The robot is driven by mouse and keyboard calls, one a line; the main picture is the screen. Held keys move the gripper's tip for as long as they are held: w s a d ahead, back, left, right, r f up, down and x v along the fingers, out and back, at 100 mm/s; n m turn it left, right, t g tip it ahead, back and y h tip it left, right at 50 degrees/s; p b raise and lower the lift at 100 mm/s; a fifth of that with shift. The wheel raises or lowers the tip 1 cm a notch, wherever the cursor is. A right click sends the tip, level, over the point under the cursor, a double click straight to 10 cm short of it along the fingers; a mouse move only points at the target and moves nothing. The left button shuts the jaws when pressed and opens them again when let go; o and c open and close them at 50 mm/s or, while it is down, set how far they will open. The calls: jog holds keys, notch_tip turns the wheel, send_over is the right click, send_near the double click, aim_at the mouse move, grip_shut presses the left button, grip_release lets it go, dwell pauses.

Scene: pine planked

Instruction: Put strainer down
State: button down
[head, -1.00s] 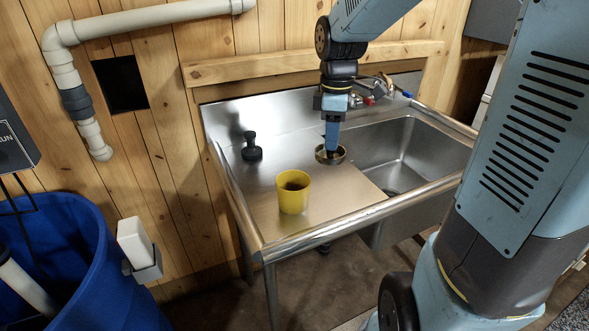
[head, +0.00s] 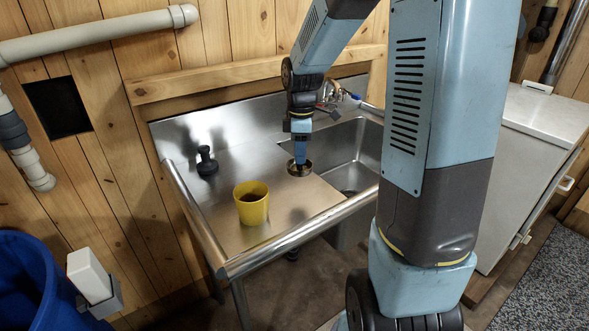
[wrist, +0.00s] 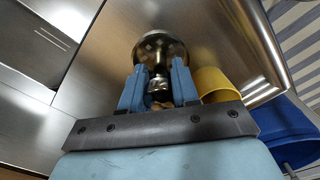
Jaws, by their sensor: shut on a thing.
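The strainer (head: 300,169) is a small round metal piece with a dark inside. It is at the right end of the steel drainboard (head: 240,171), close to the basin's edge. My gripper (head: 299,158) is above it, pointing down. In the wrist view my gripper (wrist: 159,85) has its two blue fingers shut on the strainer's narrow metal stem, and the strainer's round rim (wrist: 160,47) shows beyond the fingertips. I cannot tell whether the strainer touches the drainboard.
A yellow cup (head: 251,204) stands on the drainboard to the left front. A black stopper-like object (head: 207,162) stands behind it. The sink basin (head: 345,150) with its drain is to the right. Taps (head: 335,92) are at the back. A blue bin (head: 30,285) is at lower left.

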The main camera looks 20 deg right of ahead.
jog(key=w+f, duration=0.4)
jog(key=f, duration=0.1)
jog(key=shift+w+f, duration=0.3)
jog(key=shift+f, duration=1.55)
jog(key=shift+f, duration=0.1)
jog(key=c, duration=0.8)
grip_release()
jog(key=shift+c, duration=0.2)
